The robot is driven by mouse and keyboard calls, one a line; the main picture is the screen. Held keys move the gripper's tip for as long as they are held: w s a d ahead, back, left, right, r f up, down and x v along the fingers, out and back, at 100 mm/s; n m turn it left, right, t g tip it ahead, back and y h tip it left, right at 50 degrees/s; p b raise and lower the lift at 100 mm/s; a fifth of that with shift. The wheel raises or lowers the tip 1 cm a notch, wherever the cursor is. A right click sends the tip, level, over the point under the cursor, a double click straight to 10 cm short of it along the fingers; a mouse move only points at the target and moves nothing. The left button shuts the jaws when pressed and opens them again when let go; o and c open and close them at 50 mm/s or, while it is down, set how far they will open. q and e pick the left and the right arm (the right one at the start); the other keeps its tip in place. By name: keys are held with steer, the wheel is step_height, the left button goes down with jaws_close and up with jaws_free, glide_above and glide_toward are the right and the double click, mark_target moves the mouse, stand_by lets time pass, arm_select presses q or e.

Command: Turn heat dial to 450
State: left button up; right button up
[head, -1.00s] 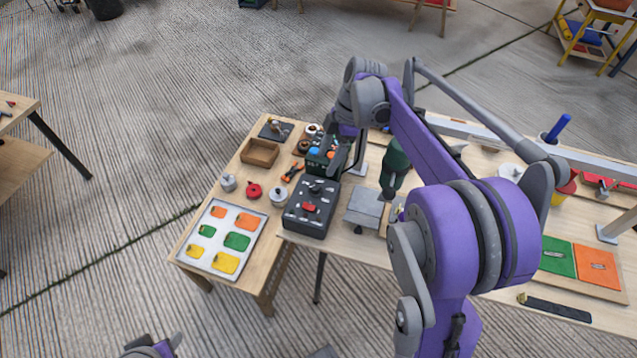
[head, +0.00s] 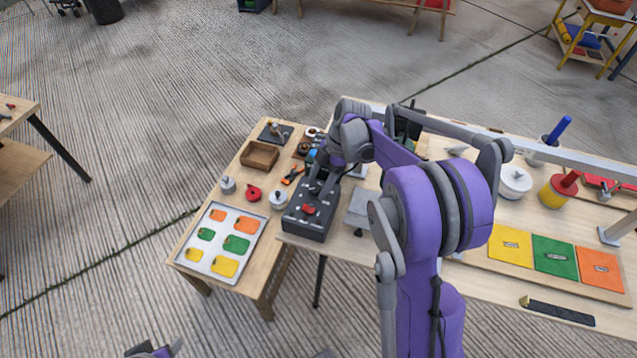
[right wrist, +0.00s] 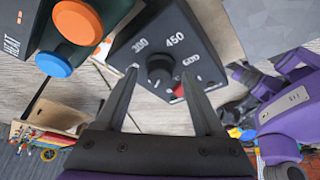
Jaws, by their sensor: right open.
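The heat dial (right wrist: 160,70) is a dark round knob on a black control box (head: 305,222). In the right wrist view the box face carries the labels 300, 450 and 600 around the knob. Which label the knob points at is not clear. A red switch (head: 309,210) is on the same box. My right gripper (right wrist: 160,74) is open, its two fingers on either side of the knob in the picture; contact cannot be told. In the head view it is over the box's far part. A small part of my left arm (head: 150,350) shows at the bottom edge.
A box marked HEAT with an orange button (right wrist: 77,21) and a blue button (right wrist: 54,65) is close to my right gripper's left finger. A tray with colored tags (head: 191,258), a red knob-like piece (head: 253,194) and a wooden box (head: 260,154) are to the left.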

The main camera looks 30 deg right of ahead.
steer(key=shift+f, duration=0.1)
jaws_close()
stand_by(0.3)
